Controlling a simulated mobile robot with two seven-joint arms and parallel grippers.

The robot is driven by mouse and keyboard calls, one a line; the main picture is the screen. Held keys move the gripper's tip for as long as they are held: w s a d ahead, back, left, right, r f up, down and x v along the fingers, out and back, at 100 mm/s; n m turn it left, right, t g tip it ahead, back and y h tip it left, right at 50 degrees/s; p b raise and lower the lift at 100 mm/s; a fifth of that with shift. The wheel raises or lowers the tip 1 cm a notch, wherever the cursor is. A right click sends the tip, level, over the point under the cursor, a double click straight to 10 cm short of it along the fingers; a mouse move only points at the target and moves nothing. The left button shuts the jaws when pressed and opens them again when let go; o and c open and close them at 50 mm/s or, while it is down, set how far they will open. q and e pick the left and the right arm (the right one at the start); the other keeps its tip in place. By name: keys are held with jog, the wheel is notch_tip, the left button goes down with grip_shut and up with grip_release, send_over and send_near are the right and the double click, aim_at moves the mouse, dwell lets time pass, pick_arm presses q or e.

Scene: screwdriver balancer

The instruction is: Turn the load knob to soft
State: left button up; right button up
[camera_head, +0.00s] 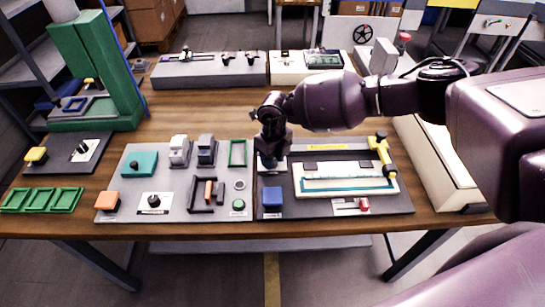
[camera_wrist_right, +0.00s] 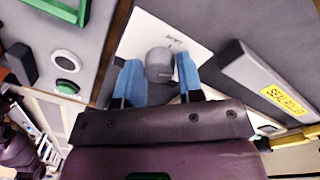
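A dark grey knob (camera_wrist_right: 160,65) stands on a white plate (camera_wrist_right: 140,35) with small lettering that I cannot read clearly. My right gripper (camera_wrist_right: 162,82) has its two blue fingers apart, one on each side of the knob. I cannot tell whether either finger touches it. In the head view my right gripper (camera_head: 270,160) points down over the white plate at the left end of the right grey board (camera_head: 330,208), and hides most of the knob. My left gripper is not in view.
The board also carries a blue block (camera_head: 272,198), a cream tray (camera_head: 345,180), a yellow handle (camera_head: 380,150) and a red-tipped switch (camera_head: 363,205). A grey panel (camera_head: 128,205) with another dark knob (camera_head: 153,200) lies to the left. Open wood shows behind (camera_head: 205,110).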

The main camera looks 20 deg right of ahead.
jog(key=c, duration=0.5)
jog(key=shift+o, duration=0.2)
jog(key=shift+n, duration=0.3)
jog(key=n, duration=0.3)
jog(key=shift+n+b, duration=0.3)
jog(key=shift+b, duration=0.1)
jog(key=n+b, duration=0.1)
jog(key=n, duration=0.4)
jog(key=shift+w+a+n+h+b, duration=0.1)
jog(key=shift+n+h+b, duration=0.3)
jog(key=shift+n, duration=0.9)
